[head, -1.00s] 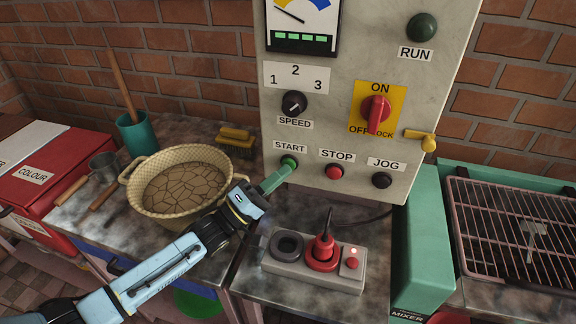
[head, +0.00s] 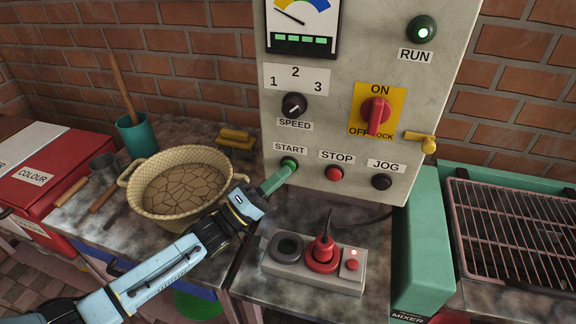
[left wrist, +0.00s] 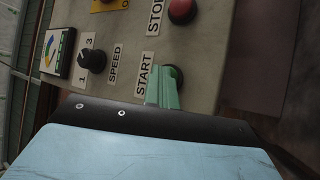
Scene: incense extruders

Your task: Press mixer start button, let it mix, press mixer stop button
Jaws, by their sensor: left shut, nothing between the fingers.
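The grey control panel (head: 345,100) stands upright against the brick wall. The green START button (head: 290,163) is at its lower left. My left gripper (head: 285,171) is shut and empty, with its green fingertips against the START button; the left wrist view also shows the fingers (left wrist: 168,88) at the START label. The red STOP button (head: 334,173) is just right of START, and it shows in the left wrist view (left wrist: 182,10). The black JOG button (head: 382,181) is further right. The green RUN lamp (head: 422,30) at the upper right is lit. My right gripper is not in view.
The red ON/OFF switch (head: 376,112) and the black speed knob (head: 294,105) are above the buttons. A power strip (head: 330,275) with a red plug lies below. A basket (head: 165,160) of cracked brown material stands left. A wire rack (head: 515,235) is at right.

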